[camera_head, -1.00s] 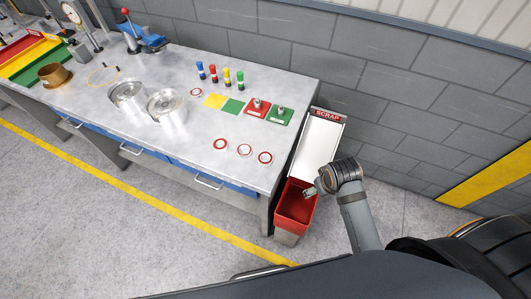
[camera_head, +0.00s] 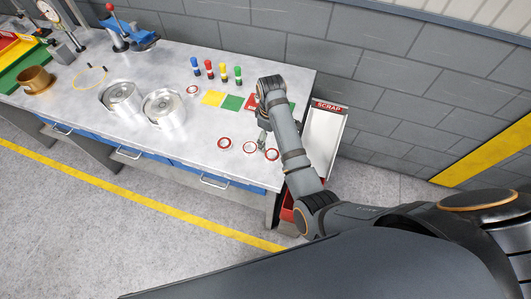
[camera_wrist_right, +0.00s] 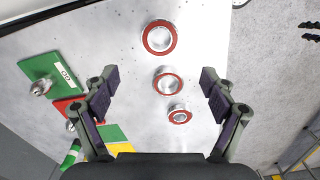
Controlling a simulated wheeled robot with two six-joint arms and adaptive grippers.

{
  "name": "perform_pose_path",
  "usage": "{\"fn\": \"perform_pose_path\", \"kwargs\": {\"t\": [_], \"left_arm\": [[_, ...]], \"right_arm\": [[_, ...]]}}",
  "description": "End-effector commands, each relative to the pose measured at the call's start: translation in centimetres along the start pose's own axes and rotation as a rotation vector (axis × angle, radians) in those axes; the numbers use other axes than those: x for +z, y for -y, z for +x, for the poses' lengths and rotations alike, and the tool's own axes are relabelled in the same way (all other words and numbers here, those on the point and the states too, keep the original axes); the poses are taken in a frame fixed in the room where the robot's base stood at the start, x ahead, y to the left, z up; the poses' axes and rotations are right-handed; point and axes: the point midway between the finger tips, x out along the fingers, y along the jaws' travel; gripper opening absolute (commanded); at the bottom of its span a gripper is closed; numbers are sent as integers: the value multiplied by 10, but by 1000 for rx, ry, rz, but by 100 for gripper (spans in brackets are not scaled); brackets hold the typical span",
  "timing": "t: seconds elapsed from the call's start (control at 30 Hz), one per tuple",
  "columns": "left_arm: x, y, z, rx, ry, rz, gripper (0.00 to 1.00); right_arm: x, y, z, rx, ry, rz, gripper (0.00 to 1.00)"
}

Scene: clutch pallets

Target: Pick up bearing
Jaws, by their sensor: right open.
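Three bearings with red rings lie in a row near the table's front right: a left one (camera_head: 224,143), a middle one (camera_head: 250,147) and a right one (camera_head: 272,154). My right gripper (camera_head: 264,139) is above the table beside the middle and right bearings. In the right wrist view my right gripper (camera_wrist_right: 158,78) is open and empty. The middle bearing (camera_wrist_right: 167,82) appears between its fingertips, the larger right bearing (camera_wrist_right: 159,37) above and the smaller left bearing (camera_wrist_right: 180,113) below. The gap to the bearings is unclear. My left gripper is not in view.
Metal housings (camera_head: 163,107) stand left on the table (camera_head: 190,145). Several coloured pegs (camera_head: 209,69) stand at the back. A scrap chute (camera_head: 324,132) is at the table's right end.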

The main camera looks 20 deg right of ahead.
Motion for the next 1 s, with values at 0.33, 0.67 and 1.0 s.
{"fn": "perform_pose_path", "kwargs": {"t": [0.33,0.67,1.0], "left_arm": [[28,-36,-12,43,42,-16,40],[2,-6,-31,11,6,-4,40],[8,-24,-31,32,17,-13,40]], "right_arm": [[1,0,38,0,-1,3,84],[4,2,80,-1,2,3,84],[3,2,90,0,-1,4,80]]}}
